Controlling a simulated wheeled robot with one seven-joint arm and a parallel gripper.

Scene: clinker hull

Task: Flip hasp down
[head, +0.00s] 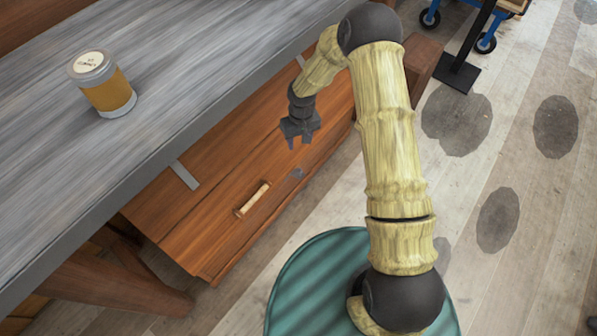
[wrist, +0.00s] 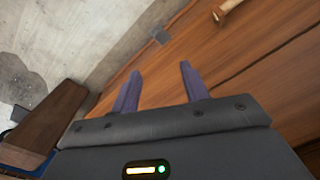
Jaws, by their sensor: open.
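A small grey metal piece, which looks like the hasp (head: 297,173), sits near the front edge of the wooden chest (head: 215,205). It also shows in the wrist view (wrist: 160,37), beyond my fingertips. Whether it is raised or flat is too small to tell. My gripper (head: 299,141) hangs above the chest, a little beyond the hasp in the head view, and apart from it. In the wrist view my gripper (wrist: 158,80) has its two fingers spread with nothing between them.
A light wooden handle (head: 252,199) is on the chest. The grey workbench (head: 190,90) overhangs the chest, with a yellow-labelled tin (head: 104,86) on top. A grey strap (head: 184,175) lies on the chest. The floor (head: 470,190) at right is open.

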